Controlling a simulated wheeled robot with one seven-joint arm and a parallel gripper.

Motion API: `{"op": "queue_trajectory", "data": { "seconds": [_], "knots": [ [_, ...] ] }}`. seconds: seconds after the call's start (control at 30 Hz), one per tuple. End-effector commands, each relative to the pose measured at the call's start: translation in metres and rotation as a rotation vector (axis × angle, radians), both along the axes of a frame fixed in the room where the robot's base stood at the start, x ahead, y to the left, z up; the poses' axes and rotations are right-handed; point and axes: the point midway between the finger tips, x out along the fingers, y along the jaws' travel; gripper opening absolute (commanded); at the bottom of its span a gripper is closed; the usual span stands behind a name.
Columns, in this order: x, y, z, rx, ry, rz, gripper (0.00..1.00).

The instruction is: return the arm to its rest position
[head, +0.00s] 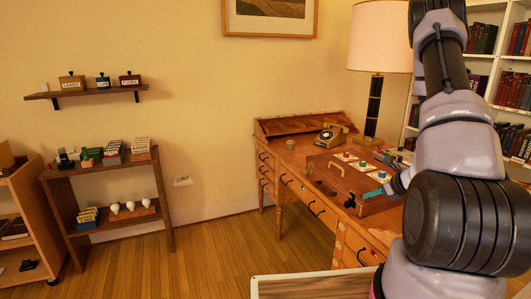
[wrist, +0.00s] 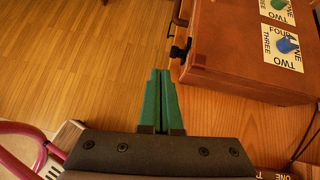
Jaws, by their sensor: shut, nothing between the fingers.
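My arm (head: 455,135) rises on the right of the head view and bends down toward the desk (head: 290,170). My gripper (head: 372,193) shows its teal fingers close in front of a brown case (head: 340,180) on the desk. In the wrist view my gripper (wrist: 158,75) has its two green fingers together, with nothing between them. The fingertips point at the floor beside the desk edge, left of the case (wrist: 240,70), and look apart from it. Part of the desk beyond the arm is hidden.
A lamp (head: 380,40) and a telephone (head: 330,136) stand behind the case. A blue knob (wrist: 287,45) sits on a numbered plate on the case. Shelves with books (head: 510,90) stand at the right. The wooden floor (head: 205,250) left of the desk is clear.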

Motion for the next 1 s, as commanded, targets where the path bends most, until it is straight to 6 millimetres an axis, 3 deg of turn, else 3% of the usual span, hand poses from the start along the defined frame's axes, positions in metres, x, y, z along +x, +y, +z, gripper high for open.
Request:
{"op": "queue_trajectory", "data": {
  "seconds": [0.1, 0.23, 0.37, 0.5, 0.73, 1.0],
  "knots": [
    [0.013, 0.042, 0.063, -0.031, -0.09, 0.199, 0.0],
    [0.008, 0.09, 0.13, -0.096, -0.18, 0.446, 0.0],
    [-0.012, 0.131, 0.186, -0.191, -0.258, 0.684, 0.0],
    [-0.045, 0.165, 0.237, -0.332, -0.335, 0.93, 0.0],
    [-0.109, 0.195, 0.298, -0.646, -0.435, 1.289, 0.0],
    [-0.176, 0.192, 0.35, -1.131, -0.502, 1.595, 0.0]
  ]
}}
